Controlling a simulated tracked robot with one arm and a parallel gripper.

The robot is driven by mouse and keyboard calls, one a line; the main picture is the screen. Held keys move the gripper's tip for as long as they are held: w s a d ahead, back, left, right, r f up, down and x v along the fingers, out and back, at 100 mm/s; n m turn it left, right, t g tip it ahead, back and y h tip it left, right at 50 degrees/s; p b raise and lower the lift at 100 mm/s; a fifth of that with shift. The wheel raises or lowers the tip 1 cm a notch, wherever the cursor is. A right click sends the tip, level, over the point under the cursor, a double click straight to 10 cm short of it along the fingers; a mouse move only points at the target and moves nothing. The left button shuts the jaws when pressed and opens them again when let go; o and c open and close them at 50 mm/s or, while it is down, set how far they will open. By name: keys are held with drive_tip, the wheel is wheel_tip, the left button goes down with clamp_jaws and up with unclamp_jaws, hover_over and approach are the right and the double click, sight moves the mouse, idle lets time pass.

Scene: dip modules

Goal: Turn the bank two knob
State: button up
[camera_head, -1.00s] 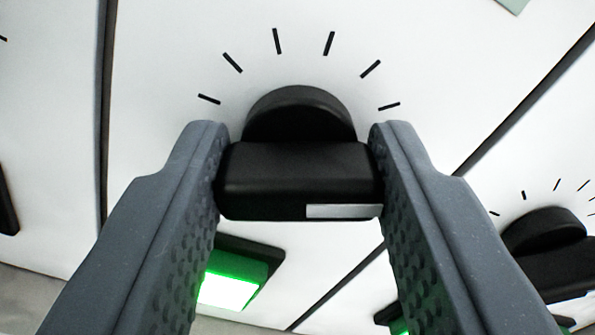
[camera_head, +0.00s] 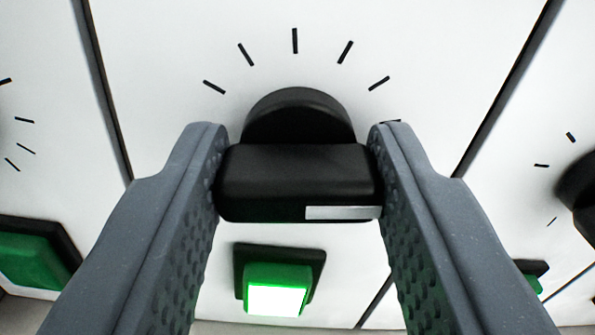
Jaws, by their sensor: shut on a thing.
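A black rotary knob (camera_head: 298,180) with a white marker strip at the right of its grip bar is in the middle of the view. It sits on a white panel (camera_head: 400,50) inside an arc of black tick marks. My gripper (camera_head: 298,175) is shut on the knob's grip bar, one grey finger at each end. I cannot read any bank label, so I cannot tell from the picture which bank this knob belongs to. The knob's lower mount is hidden behind the bar.
A lit green button (camera_head: 278,290) in a black frame is below the knob. Another green button (camera_head: 32,258) is at lower left, and part of one shows at lower right. A second black knob (camera_head: 580,190) is at the right edge. Dark seams divide the panels.

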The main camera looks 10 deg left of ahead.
drive_tip(key=o, duration=1)
drive_tip(key=shift+d, duration=0.15)
drive_tip(key=shift+s+f+b, duration=0.15)
drive_tip(key=shift+s+b, duration=0.45)
drive_tip(key=b+v, duration=0.5)
drive_tip(key=v, duration=0.7)
drive_tip(key=shift+s+d+b, duration=0.15)
drive_tip(key=shift+s+b, duration=0.1)
drive_tip(key=shift+b, duration=0.1)
